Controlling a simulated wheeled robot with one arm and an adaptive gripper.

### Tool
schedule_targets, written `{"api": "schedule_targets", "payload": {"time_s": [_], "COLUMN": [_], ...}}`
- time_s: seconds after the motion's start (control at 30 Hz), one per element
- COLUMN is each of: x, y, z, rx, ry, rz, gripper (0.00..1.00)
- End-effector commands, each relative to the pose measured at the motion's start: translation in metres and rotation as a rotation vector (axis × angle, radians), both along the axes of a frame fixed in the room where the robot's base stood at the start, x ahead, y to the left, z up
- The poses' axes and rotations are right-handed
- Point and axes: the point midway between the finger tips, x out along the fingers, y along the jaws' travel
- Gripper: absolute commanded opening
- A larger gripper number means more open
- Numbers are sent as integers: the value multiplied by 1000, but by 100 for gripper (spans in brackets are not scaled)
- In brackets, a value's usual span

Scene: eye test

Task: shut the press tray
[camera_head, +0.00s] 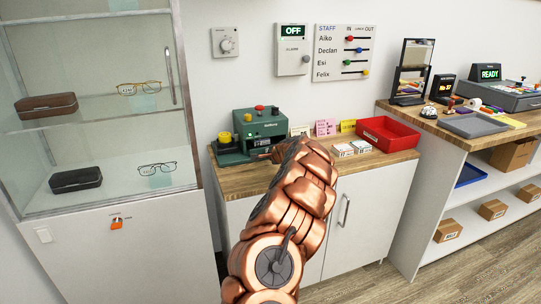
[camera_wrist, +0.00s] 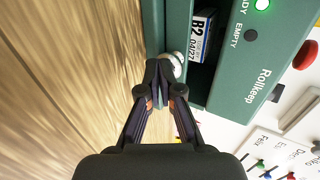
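The green press, marked Rollkeep (camera_head: 262,126), stands on the wooden counter at the back left. In the wrist view its body (camera_wrist: 228,75) fills the upper right. The press tray's green front (camera_wrist: 153,28) stands out from the body, leaving a dark gap, so the tray is partly open. A small box marked B2 (camera_wrist: 202,32) shows inside the gap. A pale round knob (camera_wrist: 177,62) is on the tray front. My arm hides the gripper in the head view.
The press's READY lamp (camera_wrist: 262,4) is lit green; its EMPTY lamp (camera_wrist: 250,35) is dark. A red tray (camera_head: 388,133) and small white boxes (camera_head: 352,148) sit right of the press. A glass cabinet (camera_head: 100,110) stands at left. Bare wood lies before the tray.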

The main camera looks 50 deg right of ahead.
Motion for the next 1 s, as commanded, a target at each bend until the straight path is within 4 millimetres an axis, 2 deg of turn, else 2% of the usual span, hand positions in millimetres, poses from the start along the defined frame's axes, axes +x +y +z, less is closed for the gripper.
{"api": "schedule_targets", "payload": {"time_s": [0.37,1.0], "x": [-25,-77], "y": [21,58], "z": [7,44], "rx": [1,-3], "ry": [-4,-3], "rz": [-1,3], "gripper": [0,0]}}
